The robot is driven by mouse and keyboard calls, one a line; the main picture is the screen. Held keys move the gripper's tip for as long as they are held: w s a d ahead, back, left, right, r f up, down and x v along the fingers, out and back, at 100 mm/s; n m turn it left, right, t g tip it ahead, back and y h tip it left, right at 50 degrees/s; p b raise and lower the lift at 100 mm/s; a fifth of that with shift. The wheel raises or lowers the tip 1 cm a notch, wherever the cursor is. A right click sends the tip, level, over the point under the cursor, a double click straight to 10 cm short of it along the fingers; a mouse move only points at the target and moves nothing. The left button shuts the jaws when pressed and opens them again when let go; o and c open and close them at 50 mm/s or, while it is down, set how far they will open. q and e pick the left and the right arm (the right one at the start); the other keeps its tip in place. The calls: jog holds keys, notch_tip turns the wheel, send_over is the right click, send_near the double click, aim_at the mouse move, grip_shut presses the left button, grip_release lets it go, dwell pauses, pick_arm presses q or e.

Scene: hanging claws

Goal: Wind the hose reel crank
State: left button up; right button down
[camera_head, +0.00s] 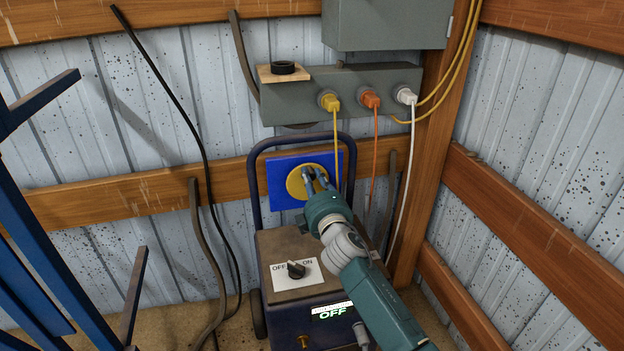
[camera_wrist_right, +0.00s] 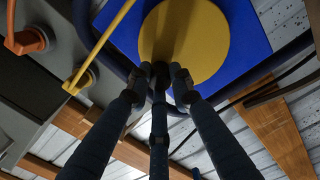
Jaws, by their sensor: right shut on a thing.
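The hose reel shows as a round yellow disc (camera_head: 296,186) on a square blue panel (camera_head: 283,161), fixed at the wooden rail on the back wall. In the right wrist view the yellow disc (camera_wrist_right: 205,40) and blue panel (camera_wrist_right: 255,35) fill the top. My right gripper (camera_head: 316,177) is at the right part of the disc, its fingers drawn together on the crank handle. In the right wrist view the fingertips (camera_wrist_right: 162,76) close in front of the disc's lower edge. The handle is mostly hidden by the fingers. My left gripper is out of view.
A cart with an OFF/ON knob (camera_head: 296,270) stands below the reel, its dark tube frame (camera_head: 254,180) rising around the panel. Yellow (camera_head: 329,102), orange (camera_head: 371,99) and white (camera_head: 405,96) plugs trail cords close by. Blue metal bars (camera_head: 35,240) stand at left.

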jog(key=c, duration=1.5)
grip_release()
jog(key=shift+f, duration=0.1)
jog(key=shift+c, duration=0.2)
jog(key=shift+s, duration=0.1)
jog(key=v, duration=1.2)
